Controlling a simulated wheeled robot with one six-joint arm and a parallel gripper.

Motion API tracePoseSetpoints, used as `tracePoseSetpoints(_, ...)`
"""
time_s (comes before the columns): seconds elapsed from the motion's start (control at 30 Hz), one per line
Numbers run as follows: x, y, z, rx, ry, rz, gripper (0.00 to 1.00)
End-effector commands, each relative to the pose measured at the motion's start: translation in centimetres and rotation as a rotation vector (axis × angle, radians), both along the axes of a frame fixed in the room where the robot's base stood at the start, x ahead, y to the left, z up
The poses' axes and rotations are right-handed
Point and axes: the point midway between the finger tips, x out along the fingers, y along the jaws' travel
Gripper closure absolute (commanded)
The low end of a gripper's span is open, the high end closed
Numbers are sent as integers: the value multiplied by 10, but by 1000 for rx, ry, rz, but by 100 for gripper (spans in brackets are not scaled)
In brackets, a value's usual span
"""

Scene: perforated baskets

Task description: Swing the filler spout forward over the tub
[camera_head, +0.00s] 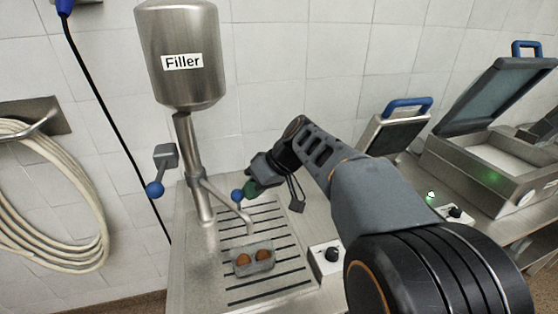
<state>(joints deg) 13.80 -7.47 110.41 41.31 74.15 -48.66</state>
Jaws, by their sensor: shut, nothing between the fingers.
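The filler (182,55) is a steel tank with a "Filler" label on a slanted column at the left. Its thin spout (222,203) reaches from the column toward the right and front, with its bent tip just behind the tub in the picture. A blue knob (238,196) stands on the spout. The small grey tub (253,260) holds two brown round things and sits on the slotted drain top. My gripper (250,190) is shut and empty, right beside the blue knob on its right. I cannot tell whether it touches the knob.
A lever with a blue ball (155,189) sticks out left of the column. A control box with a black knob (328,258) stands right of the tub. Sealing machines with raised lids (500,95) stand at the right. A coiled hose (50,200) hangs on the left wall.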

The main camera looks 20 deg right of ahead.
Motion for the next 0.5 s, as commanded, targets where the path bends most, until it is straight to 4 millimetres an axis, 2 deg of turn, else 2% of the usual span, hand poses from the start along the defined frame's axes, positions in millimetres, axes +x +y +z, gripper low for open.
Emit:
tracePoseSetpoints(0.13,0,-10,-6,6,12,11,100)
tracePoseSetpoints(0.3,7,-41,-12,5,8,7,100)
tracePoseSetpoints(0.5,-5,-63,26,2,0,9,100)
